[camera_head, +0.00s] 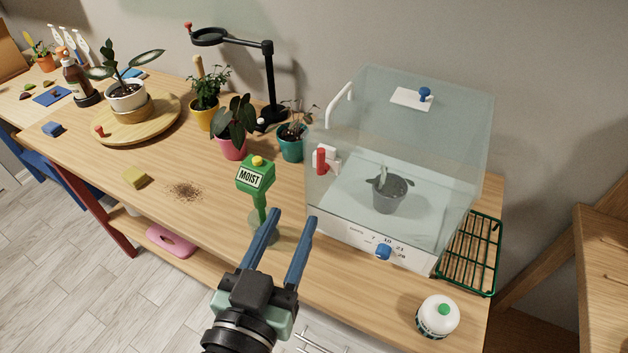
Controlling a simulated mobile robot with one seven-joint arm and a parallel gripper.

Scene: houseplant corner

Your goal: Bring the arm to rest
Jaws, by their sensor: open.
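My gripper (289,242) is open, with two blue fingers apart and nothing between them. It reaches up from the bottom of the view over the front edge of the wooden table (150,205). Its fingertips appear just below and right of a green moisture meter (256,175) marked "MOIST", which stands upright in a clear holder. I cannot tell how high the fingers are above the tabletop.
Right of my gripper stands a clear box (340,215) with a grey pot (388,194) inside. A white bottle (438,317) and a green rack (470,255) are at the right. Potted plants and a magnifier stand (270,80) are behind. Spilled soil (185,191) lies left.

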